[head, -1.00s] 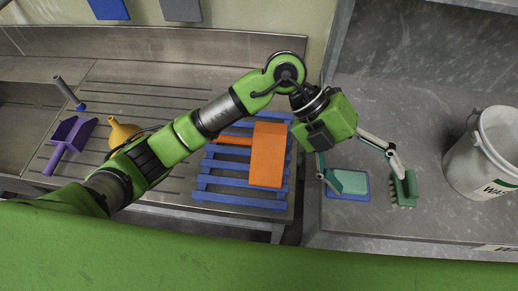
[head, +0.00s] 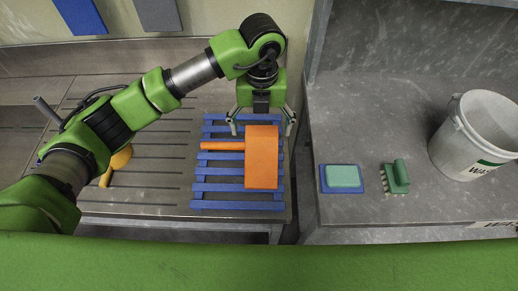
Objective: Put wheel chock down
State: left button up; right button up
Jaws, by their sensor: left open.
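The orange block with a round handle (head: 262,160), which I take to be the wheel chock, lies on the blue slatted rack (head: 210,188). Its handle points left. My left gripper (head: 261,122) is open and empty, pointing down at the far end of the block. Its two fingers are spread wide, one to each side of the block's far edge. I cannot tell whether they touch the block or the rack. My right gripper is out of view.
On the right counter are a teal sponge on a blue tray (head: 325,188), a green brush (head: 396,177) and a white bucket (head: 462,150). The counter left of the bucket is mostly clear.

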aim_at(262, 143)
pick_arm(q)
jog(key=f+p, duration=0.2)
jog(key=f, duration=0.1)
jog(key=s+f, duration=0.1)
jog(key=f, duration=0.1)
jog(key=shift+d+f+p, duration=0.1)
jog(key=shift+f+p, duration=0.1)
jog(key=shift+p, duration=0.2)
jog(key=shift+f, duration=0.25)
jog(key=shift+w, duration=0.1)
jog(key=c, duration=1.6)
jog(key=shift+r, duration=0.1)
jog(key=c, duration=0.5)
